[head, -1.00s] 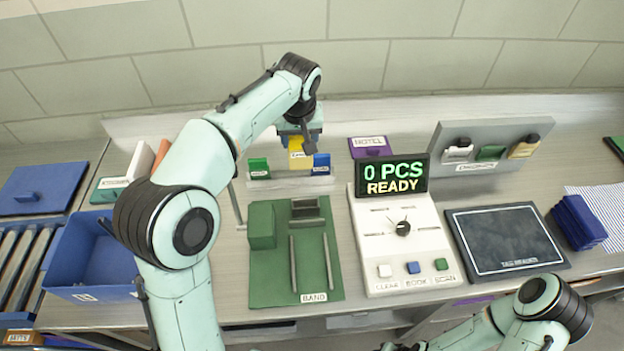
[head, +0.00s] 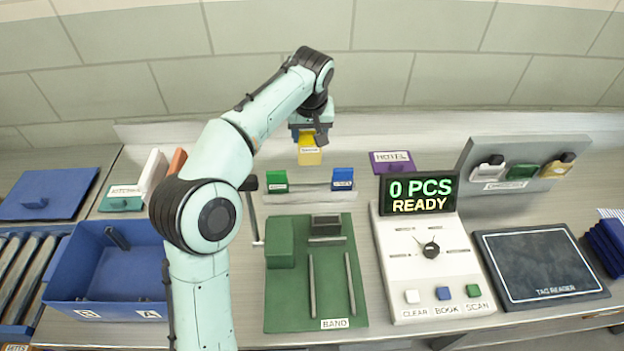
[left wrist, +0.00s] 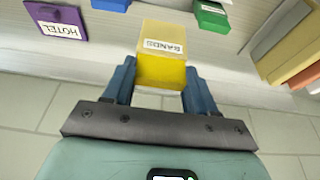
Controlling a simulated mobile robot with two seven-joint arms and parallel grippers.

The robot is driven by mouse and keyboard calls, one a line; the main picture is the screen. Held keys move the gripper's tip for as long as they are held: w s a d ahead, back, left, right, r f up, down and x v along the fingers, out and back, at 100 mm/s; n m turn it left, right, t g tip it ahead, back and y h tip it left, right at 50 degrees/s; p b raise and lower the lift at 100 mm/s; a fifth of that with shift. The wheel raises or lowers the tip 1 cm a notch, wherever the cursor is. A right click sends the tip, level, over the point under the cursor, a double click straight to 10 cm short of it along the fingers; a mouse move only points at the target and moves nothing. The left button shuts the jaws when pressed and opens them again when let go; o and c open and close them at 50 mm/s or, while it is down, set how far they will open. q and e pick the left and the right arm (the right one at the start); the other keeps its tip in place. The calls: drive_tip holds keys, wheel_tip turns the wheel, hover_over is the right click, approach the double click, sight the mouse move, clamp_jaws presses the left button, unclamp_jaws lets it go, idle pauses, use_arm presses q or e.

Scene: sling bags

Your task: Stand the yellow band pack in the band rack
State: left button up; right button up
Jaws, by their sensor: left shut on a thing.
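The yellow band pack (head: 310,150) is held in my left gripper (head: 309,137), above and behind the band rack. In the left wrist view the yellow pack (left wrist: 162,58) sits between the two blue fingers of my left gripper (left wrist: 160,80), its label facing the camera. The band rack (head: 308,188) is a low pale strip on the counter, with a green pack (head: 276,181) at its left end and a blue pack (head: 343,179) at its right end. The space between them is bare. My right gripper is not in view.
A green board labelled BAND (head: 290,312) lies in front of the rack. A white console (head: 435,270) stands to the right, a purple HOTEL block (head: 393,163) behind it. A blue bin (head: 105,270) is at the left.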

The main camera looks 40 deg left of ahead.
use_arm(q)
wheel_tip(320, 180, down, 8)
drive_tip(key=shift+f+b, duration=0.1)
drive_tip(key=shift+b, duration=0.75)
drive_tip(key=shift+f+b, duration=0.35)
drive_tip(key=shift+f, duration=2.05)
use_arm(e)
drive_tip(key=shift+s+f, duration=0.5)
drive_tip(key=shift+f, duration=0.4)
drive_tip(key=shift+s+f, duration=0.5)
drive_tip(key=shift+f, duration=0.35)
use_arm(q)
drive_tip(key=shift+f, duration=0.2)
drive_tip(key=o, duration=1.1)
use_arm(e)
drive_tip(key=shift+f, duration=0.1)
use_arm(q)
drive_tip(key=p, duration=0.1)
approach(310, 154)
wheel_tip(310, 154, down, 5)
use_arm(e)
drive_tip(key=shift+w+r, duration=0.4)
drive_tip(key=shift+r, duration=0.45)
